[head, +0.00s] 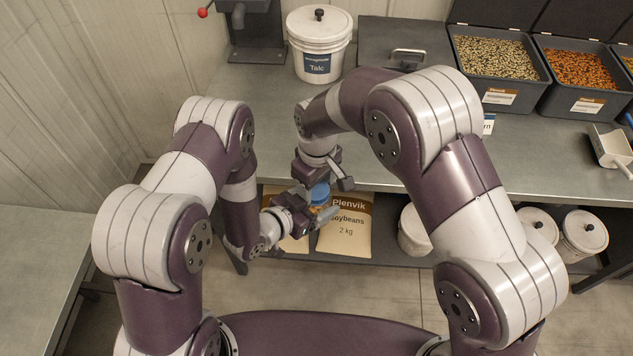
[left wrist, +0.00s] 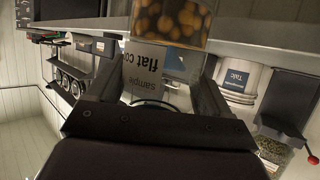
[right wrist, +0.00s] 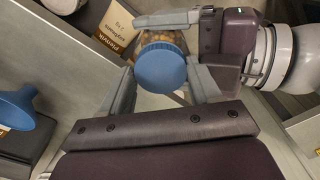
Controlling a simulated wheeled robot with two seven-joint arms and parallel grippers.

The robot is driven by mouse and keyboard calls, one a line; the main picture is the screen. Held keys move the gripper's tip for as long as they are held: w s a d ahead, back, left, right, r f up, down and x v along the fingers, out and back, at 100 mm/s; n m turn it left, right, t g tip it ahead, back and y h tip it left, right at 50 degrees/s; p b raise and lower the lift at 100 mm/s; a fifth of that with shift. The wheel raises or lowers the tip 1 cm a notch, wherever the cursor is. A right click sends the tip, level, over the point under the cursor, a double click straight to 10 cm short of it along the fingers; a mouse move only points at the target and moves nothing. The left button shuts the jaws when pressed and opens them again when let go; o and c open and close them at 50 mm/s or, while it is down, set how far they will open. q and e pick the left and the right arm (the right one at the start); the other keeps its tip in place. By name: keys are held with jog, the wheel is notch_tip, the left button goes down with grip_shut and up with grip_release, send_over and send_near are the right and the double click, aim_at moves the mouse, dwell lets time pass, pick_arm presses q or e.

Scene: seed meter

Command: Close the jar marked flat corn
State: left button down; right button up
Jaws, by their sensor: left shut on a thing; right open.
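The jar of flat corn (left wrist: 168,62) is clear, with kernels inside and a label reading "sample flat corn". My left gripper (head: 315,211) is shut on it, its fingers on either side of the jar in the left wrist view. A blue lid (right wrist: 161,68) is over the jar's top in the right wrist view; it also shows in the head view (head: 320,192). I cannot tell if the lid is fully seated. My right gripper (right wrist: 163,84) is open, with its fingers on either side of the lid. The jar is mostly hidden behind the grippers in the head view.
The grey bench (head: 270,110) lies behind the grippers, with a Talc bucket (head: 318,62), seed bins (head: 510,100) and a scoop (head: 610,143). Below are a soybeans bag (head: 345,235) and white tubs (head: 583,235). A blue funnel (right wrist: 22,105) is at left in the right wrist view.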

jog(key=shift+s+f, duration=0.2)
jog(key=shift+s, duration=0.1)
notch_tip(320, 180, up, 5)
jog(key=shift+w+a+r, duration=0.1)
jog(key=shift+c, duration=0.4)
